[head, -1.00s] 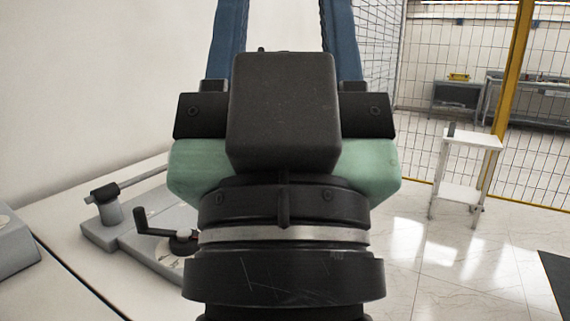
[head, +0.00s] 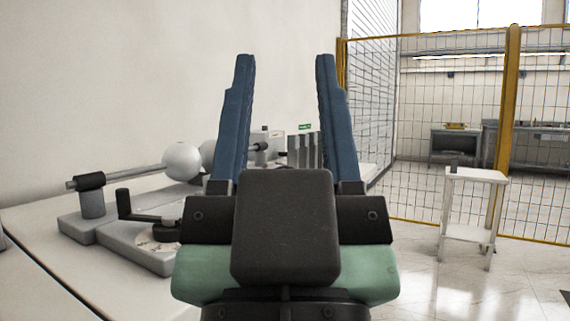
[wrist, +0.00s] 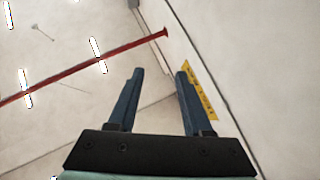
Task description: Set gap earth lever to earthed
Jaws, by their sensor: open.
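A black crank-like lever (head: 124,204) with an upright handle sits at the left of the head view. It joins a dark hub on a round pale dial (head: 150,241) on a grey base; I read no marks on the dial. It looks like the gap earth lever, but no label shows. Behind it, a rod on a grey post carries a white sphere (head: 182,162), with a second sphere partly hidden by my finger. My gripper (head: 284,60) is open and empty, with blue fingers pointing up, right of the lever and apart from it. The wrist view shows the fingers (wrist: 160,72) without the lever.
The pale bench (head: 50,225) runs along the wall at left. Grey finned equipment (head: 304,150) stands farther back, partly behind my fingers. A white stand (head: 474,190) is on the floor at right, before a yellow-framed mesh fence (head: 420,150). Open floor lies between.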

